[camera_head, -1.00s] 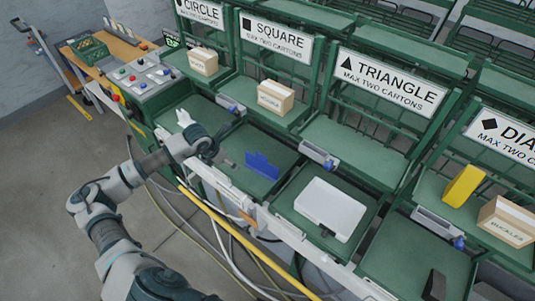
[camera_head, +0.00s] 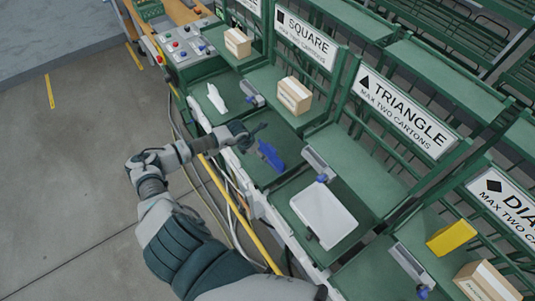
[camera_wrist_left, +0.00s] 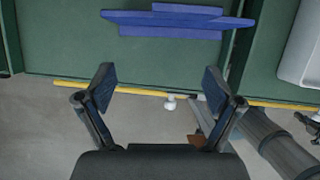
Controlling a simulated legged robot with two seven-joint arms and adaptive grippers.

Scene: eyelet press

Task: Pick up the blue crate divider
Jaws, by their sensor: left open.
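The blue crate divider (camera_head: 269,155) lies on a green tray below the SQUARE sign in the head view. In the left wrist view the divider (camera_wrist_left: 175,20) is a long blue piece across the top of the picture, ahead of the fingertips. My left gripper (camera_head: 250,136) is just left of the divider in the head view. In the left wrist view my left gripper (camera_wrist_left: 157,85) is open, with nothing between its fingers and a gap between them and the divider. My right gripper is not in view.
A white bin (camera_head: 323,213) sits on the tray to the right. A carton (camera_head: 294,95) stands on the shelf behind the divider. A white object (camera_head: 216,98) lies on the tray to the left. A yellow bar (camera_head: 236,208) runs along the front edge.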

